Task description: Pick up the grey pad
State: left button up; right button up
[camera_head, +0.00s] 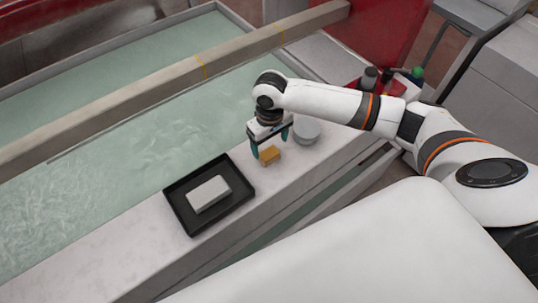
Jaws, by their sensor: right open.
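The grey pad (208,194) is a light grey block lying flat in a shallow black tray (239,206). The tray rests on the pale ledge beside the water basin. My right gripper (269,149) points down over the ledge, up and to the right of the tray, apart from the pad. Its teal fingertips are open above or around a small orange-yellow block (270,155); I cannot tell whether they touch it. My left gripper is not in view.
A round grey disc (306,131) sits on the ledge just right of the right gripper. A long beam (170,83) crosses the water basin (110,160). Dark containers and a green-topped item (416,73) stand behind my right arm. The ledge left of the tray is clear.

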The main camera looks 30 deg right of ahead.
aim_at(269, 153)
jog(key=f, duration=0.4)
jog(key=shift+s+a+f, duration=0.15)
jog(key=shift+a, duration=0.05)
jog(key=shift+c, duration=0.6)
jog(key=c, duration=1)
jog(key=s+a+r+p, duration=0.1)
jog(key=s+r+p, duration=0.1)
jog(key=r, duration=0.6)
jog(key=s+a+r+m+p, duration=0.1)
jog(key=s+r+p, duration=0.1)
jog(key=s+r, duration=0.2)
jog(key=s+a+r+p, duration=0.1)
jog(key=s+r+p, duration=0.1)
jog(key=r, duration=0.9)
jog(key=shift+s+a+r+m, duration=0.3)
jog(key=shift+s+a+r, duration=0.05)
jog(key=shift+s, duration=0.1)
